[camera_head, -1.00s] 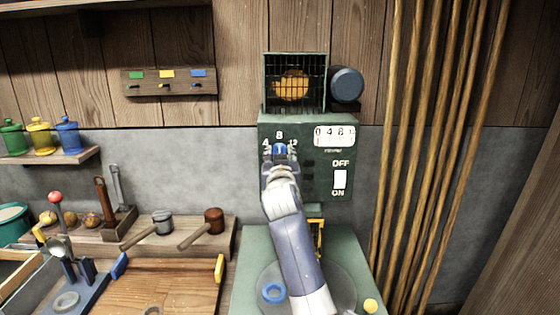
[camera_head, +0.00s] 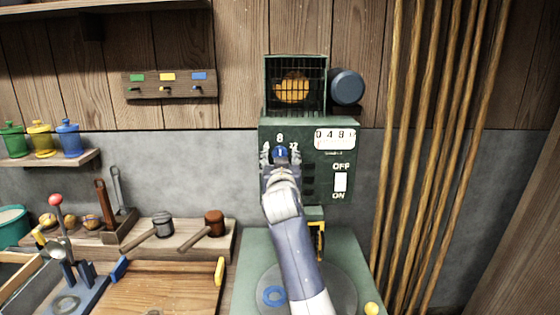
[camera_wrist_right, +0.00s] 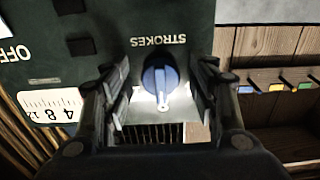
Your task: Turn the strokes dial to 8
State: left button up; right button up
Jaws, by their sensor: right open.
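The blue strokes dial (camera_head: 280,153) is on the front of the green machine (camera_head: 335,185), below a white 8. In the right wrist view, which is upside down, the dial (camera_wrist_right: 160,76) lies under the word STROKES. Its pale pointer end faces down there, which is up towards the 8 on the machine. My right gripper (camera_head: 281,157) is at the dial. In the right wrist view its fingers (camera_wrist_right: 163,100) stand open, one on each side of the knob, with gaps visible. The fingers largely cover the 4 and 12 marks. My left gripper is not in view.
A white scale window (camera_head: 335,139) and an OFF/ON switch (camera_head: 340,182) are right of the dial. A wire cage (camera_head: 295,85) tops the machine. Ropes (camera_head: 425,150) hang at right. Mallets (camera_head: 205,229) lie on a ledge at left.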

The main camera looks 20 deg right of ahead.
jog(key=v, duration=0.7)
jog(key=shift+s, duration=0.2)
jog(key=shift+a, duration=0.1)
